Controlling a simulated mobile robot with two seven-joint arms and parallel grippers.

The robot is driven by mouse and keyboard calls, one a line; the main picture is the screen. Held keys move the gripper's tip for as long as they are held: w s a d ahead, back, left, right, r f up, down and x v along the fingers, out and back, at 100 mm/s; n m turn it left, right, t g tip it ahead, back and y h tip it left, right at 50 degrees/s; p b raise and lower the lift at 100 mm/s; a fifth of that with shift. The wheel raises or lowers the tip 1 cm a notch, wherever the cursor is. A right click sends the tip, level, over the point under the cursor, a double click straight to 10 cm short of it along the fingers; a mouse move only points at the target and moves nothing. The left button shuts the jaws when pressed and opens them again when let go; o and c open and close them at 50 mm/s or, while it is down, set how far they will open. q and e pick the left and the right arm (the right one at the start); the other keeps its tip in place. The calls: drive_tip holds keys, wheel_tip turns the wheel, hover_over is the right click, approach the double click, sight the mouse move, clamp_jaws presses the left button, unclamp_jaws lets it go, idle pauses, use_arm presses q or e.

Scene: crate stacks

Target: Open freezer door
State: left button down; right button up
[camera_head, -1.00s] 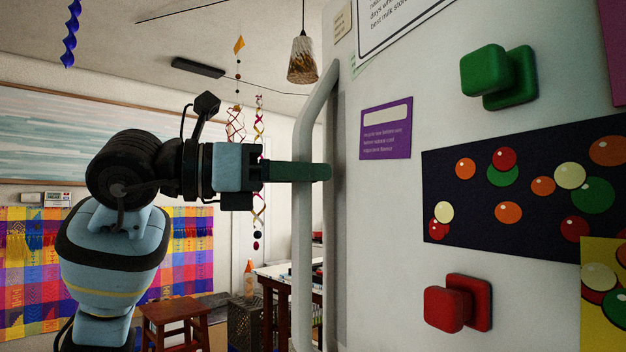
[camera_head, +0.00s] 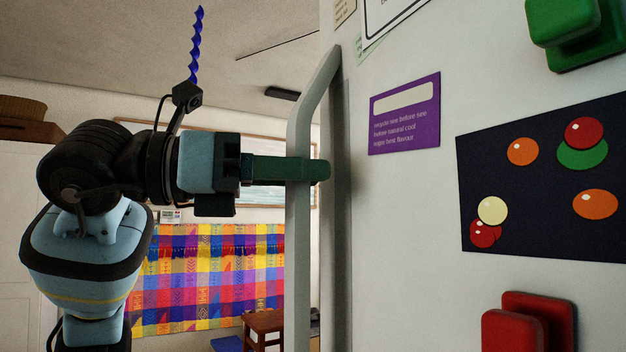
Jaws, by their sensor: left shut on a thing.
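The white freezer door (camera_head: 400,200) fills the right side of the head view. Its long vertical white handle (camera_head: 298,240) runs along the door's left edge, bending in to the door near the top. My left gripper (camera_head: 318,169) comes in from the left at mid-height, with its green fingers across the handle, shut on it. The far finger is partly hidden behind the near one. Whether the door stands ajar cannot be told, as its edge and the cabinet are not clearly shown. My right gripper is not in view.
On the door are a purple note (camera_head: 404,112), a dark picture with coloured balls (camera_head: 545,225), a green magnet (camera_head: 580,57) and a red magnet (camera_head: 520,330). Behind are a checkered cloth (camera_head: 205,275) on the wall and a wooden stool (camera_head: 263,322).

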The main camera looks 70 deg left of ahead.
use_arm(q)
drive_tip(key=shift+s+d+y, duration=0.25)
drive_tip(key=shift+s+y, duration=0.05)
drive_tip(key=shift+s, duration=0.55)
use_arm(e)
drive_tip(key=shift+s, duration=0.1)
use_arm(q)
drive_tip(key=c, duration=1.1)
unclamp_jaws()
drive_tip(key=s, duration=0.2)
drive_tip(key=s+b, duration=0.1)
drive_tip(key=s, duration=0.2)
drive_tip(key=s+a, duration=0.1)
drive_tip(key=s, duration=0.1)
drive_tip(key=shift+s, duration=0.35)
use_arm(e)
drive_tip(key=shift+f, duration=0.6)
